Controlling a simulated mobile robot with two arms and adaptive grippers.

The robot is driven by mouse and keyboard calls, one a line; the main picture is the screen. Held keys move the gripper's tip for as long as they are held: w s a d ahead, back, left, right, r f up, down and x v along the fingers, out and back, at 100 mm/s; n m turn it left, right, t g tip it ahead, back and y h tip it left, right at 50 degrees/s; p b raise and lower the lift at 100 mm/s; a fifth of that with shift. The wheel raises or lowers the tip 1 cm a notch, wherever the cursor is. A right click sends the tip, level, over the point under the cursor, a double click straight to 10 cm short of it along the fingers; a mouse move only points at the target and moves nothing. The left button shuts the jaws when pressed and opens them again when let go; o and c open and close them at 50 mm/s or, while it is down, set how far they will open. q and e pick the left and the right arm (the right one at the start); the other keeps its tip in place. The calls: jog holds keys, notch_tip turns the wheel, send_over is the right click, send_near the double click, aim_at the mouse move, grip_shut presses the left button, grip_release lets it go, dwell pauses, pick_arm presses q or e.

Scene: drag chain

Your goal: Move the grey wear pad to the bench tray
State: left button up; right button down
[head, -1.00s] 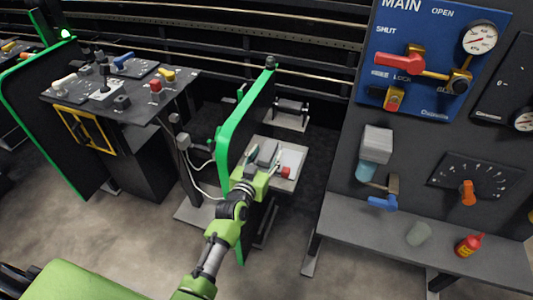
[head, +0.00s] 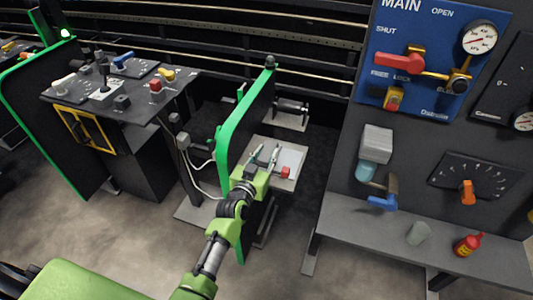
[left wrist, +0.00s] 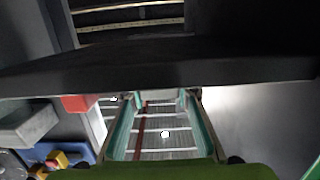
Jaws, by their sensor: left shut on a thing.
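My left gripper (head: 265,153) reaches over a small bench (head: 283,184) beside the green-edged panel. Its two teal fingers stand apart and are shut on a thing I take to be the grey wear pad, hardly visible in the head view. In the left wrist view, a grey banded surface (left wrist: 166,142) with a thin red line shows between the fingers (left wrist: 160,98); I cannot tell whether it is the pad or lies behind. A pale flat area (head: 293,160), possibly the bench tray, lies just right of the fingers. My right gripper is not in view.
The upright green-edged panel (head: 225,145) stands close on the left of my gripper. A red block (head: 286,172) sits at the small bench's right front. A control console (head: 120,95) stands left, a valve board (head: 440,60) right. Open floor lies in front.

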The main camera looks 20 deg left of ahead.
pick_arm(q)
jog(key=shift+s, duration=0.2)
jog(key=shift+s+p, duration=0.4)
jog(key=shift+s, duration=0.25)
jog(key=shift+s, duration=0.1)
jog(key=shift+s+a+p, duration=0.1)
jog(key=shift+s+p, duration=0.75)
jog(key=shift+s, duration=0.8)
jog(key=shift+s+p, duration=0.65)
jog(key=shift+s, duration=0.85)
jog(key=shift+s+p, duration=0.5)
jog(key=shift+s, duration=0.75)
jog(key=shift+s+a, duration=0.1)
jog(key=shift+s, duration=0.1)
jog(key=p, duration=0.2)
send_near(262, 162)
jog(key=s, duration=0.1)
jog(key=s+f, duration=0.1)
jog(key=shift+s+f, duration=0.15)
jog(key=shift+s, duration=0.25)
